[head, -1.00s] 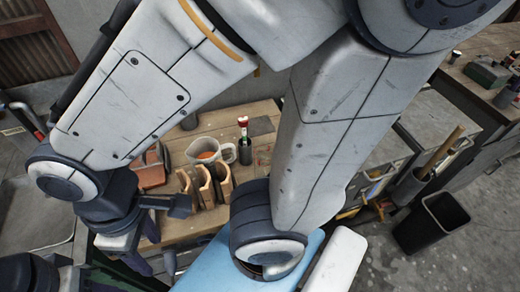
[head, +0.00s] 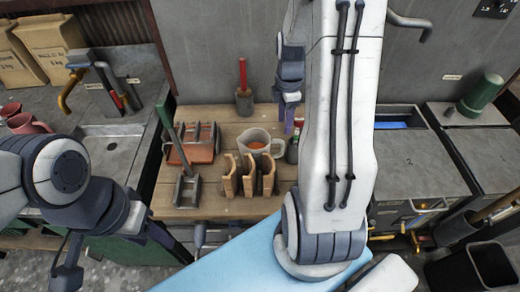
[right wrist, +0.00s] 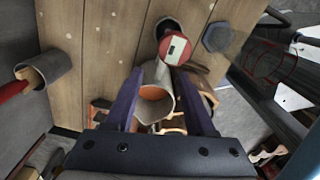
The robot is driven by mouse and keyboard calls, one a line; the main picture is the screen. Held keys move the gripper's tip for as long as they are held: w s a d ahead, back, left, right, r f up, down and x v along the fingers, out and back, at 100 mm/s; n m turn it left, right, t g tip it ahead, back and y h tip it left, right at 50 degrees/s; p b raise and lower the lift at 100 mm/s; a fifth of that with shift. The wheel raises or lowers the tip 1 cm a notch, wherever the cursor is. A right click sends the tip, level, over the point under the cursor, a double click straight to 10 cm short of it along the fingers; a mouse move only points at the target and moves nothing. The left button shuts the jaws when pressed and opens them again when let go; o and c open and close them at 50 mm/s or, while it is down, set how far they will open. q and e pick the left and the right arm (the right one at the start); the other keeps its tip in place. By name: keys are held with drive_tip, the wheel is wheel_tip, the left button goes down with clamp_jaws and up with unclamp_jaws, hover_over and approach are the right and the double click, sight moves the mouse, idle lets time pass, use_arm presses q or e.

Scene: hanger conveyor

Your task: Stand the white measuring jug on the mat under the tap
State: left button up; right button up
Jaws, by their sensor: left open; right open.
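The white measuring jug (head: 257,137) stands upright on the wooden bench, something orange showing inside it. My right gripper (head: 290,122) is open, pointing down at the jug's right side, partly behind my own arm. In the right wrist view the jug (right wrist: 163,77) shows between the two purple fingers (right wrist: 160,95); I cannot tell if they touch it. My left gripper (head: 150,230) is open and empty at the lower left, away from the bench. A grey spout, apparently the tap (head: 412,22), juts from the wall at upper right. I cannot make out the mat.
Wooden holders (head: 247,175) stand just in front of the jug. A brick-coloured tray (head: 195,150) is to its left. A red-topped item (right wrist: 176,47) stands close beside the jug. A red-handled pot (head: 244,98) is behind. A sink (head: 110,150) lies left, a basin (head: 400,112) right.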

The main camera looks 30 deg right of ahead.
sight(283, 144)
drive_tip(key=f, duration=0.3)
drive_tip(key=f+p, duration=0.1)
drive_tip(key=f, duration=0.2)
drive_tip(key=f+p, duration=0.1)
drive_tip(key=f, duration=0.2)
drive_tip(key=shift+s+a+f, duration=0.1)
drive_tip(key=shift+s+f, duration=0.25)
drive_tip(key=shift+f, duration=0.55)
clamp_jaws()
drive_tip(key=shift+r, duration=0.1)
idle(0.5)
